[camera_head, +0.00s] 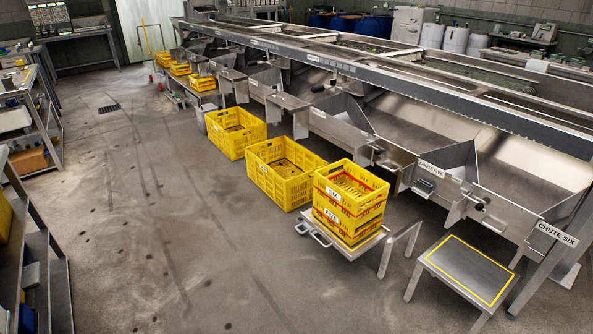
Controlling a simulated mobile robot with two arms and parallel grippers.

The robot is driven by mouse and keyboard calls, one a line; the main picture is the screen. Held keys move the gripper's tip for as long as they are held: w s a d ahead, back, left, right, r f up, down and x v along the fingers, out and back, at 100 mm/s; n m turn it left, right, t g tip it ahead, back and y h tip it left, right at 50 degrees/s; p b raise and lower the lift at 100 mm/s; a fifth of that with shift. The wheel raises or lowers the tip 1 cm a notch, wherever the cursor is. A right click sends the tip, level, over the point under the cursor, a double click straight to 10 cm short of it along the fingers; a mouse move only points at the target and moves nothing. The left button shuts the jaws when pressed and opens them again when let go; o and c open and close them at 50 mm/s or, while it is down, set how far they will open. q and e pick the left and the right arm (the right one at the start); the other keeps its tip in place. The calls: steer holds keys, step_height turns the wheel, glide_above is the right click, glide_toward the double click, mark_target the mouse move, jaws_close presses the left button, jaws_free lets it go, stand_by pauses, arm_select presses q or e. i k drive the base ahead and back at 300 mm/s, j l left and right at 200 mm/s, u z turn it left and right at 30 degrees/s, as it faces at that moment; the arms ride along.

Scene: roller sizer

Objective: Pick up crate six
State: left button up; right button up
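A yellow crate (357,203) with a white label that seems to read "SIX" sits on top of a stack. It is open at the top, has a red line near its rim, and looks empty inside. Another yellow crate (355,230) is directly under it, with a label too small to read surely. The stack rests on a low metal stand (343,249) with handles at its front left. Neither of my grippers is in view.
An empty metal stand (468,268) with a yellow border is below the sign "CHUTE SIX" (557,234). More yellow crates (285,172) line the sizer (400,90) further back. Shelving (35,250) edges the left. The grey floor (170,240) between is clear.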

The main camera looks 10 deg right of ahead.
mark_target(329, 188)
steer(key=i+j+u, duration=0.2)
steer(key=i, duration=0.7)
steer(key=l, duration=0.1)
